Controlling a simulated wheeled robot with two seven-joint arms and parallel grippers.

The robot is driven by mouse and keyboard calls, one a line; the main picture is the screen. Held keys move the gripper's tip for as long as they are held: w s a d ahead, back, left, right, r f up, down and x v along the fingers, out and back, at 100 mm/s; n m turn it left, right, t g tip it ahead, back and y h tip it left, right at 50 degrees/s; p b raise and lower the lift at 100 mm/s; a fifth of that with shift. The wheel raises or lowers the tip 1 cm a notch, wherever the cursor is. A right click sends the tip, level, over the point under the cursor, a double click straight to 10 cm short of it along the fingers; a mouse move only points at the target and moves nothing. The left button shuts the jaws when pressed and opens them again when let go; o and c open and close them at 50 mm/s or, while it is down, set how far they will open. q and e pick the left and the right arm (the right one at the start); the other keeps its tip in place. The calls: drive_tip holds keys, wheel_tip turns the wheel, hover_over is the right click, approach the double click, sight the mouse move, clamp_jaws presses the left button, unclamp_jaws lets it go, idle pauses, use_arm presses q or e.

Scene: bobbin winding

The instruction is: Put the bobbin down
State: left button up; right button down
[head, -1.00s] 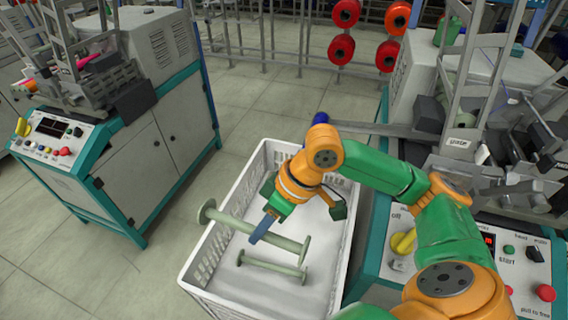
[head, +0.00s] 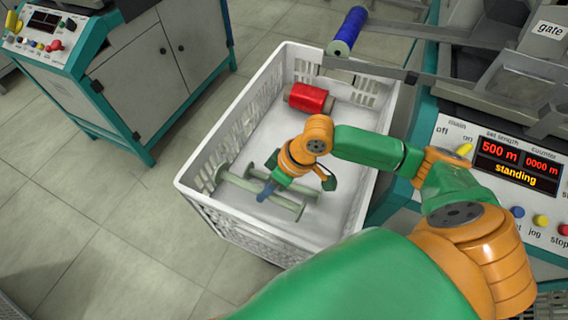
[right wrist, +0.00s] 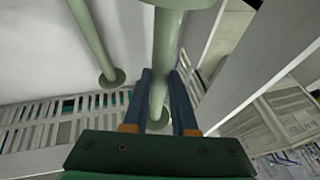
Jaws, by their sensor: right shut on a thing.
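My right gripper (head: 265,190) is inside the white crate (head: 206,196), shut on the shaft of a pale green empty bobbin (head: 238,182). The right wrist view shows this bobbin (right wrist: 167,45) between the two blue fingers. In the head view it is low in the crate; I cannot tell whether it touches the floor. A second pale green bobbin (head: 256,173) lies close behind it, and shows in the right wrist view (right wrist: 90,40) left of the fingers, apart from them. My left gripper is not in view.
A red wound bobbin (head: 309,98) lies at the crate's far end, with bare floor before it. A blue bobbin (head: 347,30) is on the machine beyond the crate. The control panel (head: 515,165) reads "standing". A grey cabinet (head: 155,85) stands at the left.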

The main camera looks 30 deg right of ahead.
wheel_tip(320, 180, down, 7)
drive_tip(key=b, duration=0.3)
drive_tip(key=shift+f, duration=0.2)
drive_tip(key=shift+f+p, duration=0.3)
drive_tip(key=shift+f, duration=0.45)
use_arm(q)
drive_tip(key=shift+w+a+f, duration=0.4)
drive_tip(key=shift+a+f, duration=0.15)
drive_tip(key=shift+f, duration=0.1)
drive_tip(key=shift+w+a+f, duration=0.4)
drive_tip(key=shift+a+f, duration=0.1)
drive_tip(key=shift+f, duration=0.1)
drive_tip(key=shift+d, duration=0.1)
use_arm(e)
drive_tip(key=shift+f, duration=0.15)
drive_tip(key=c, duration=0.7)
unclamp_jaws()
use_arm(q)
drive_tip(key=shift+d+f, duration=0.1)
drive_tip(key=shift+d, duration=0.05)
